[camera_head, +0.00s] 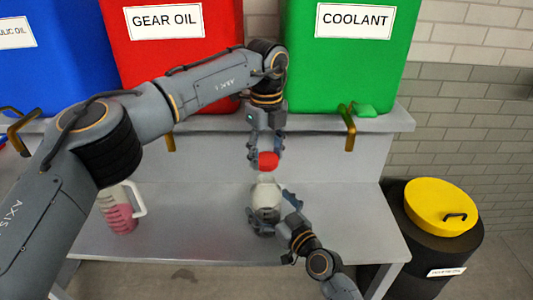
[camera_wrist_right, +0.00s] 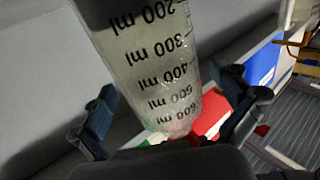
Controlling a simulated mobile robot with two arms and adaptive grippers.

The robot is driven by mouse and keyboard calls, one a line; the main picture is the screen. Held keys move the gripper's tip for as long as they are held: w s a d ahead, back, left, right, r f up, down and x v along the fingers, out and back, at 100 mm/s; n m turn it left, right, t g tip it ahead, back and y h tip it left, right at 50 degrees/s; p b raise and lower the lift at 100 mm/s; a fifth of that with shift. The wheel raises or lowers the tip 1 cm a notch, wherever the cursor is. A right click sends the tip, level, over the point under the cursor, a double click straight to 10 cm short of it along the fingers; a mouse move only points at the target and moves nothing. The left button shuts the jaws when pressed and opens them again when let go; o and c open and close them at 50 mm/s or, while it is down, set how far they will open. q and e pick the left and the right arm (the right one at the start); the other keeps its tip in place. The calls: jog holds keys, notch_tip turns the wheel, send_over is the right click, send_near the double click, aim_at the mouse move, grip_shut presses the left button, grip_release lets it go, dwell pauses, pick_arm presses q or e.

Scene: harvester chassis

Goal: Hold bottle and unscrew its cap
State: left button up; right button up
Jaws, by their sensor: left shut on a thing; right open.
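A pale, see-through bottle (camera_head: 265,196) stands on the grey workbench. In the right wrist view the bottle (camera_wrist_right: 150,65) shows black ml markings. A red cap (camera_head: 268,160) is directly above the bottle's mouth; I cannot tell if they touch. My left gripper (camera_head: 266,156) points down from above and is shut on the red cap. My right gripper (camera_head: 268,212) is open at the bottle's lower front right. In the right wrist view its fingers (camera_wrist_right: 170,120) stand apart on either side of the bottle. The bottle's lower part is partly hidden by this gripper.
A jug with pink liquid (camera_head: 118,208) stands left on the bench (camera_head: 190,240). Blue, red (camera_head: 170,65) and green (camera_head: 345,70) tanks with brass taps stand on the shelf behind. A black bin with a yellow lid (camera_head: 440,207) stands right.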

jog(key=v, duration=1.2)
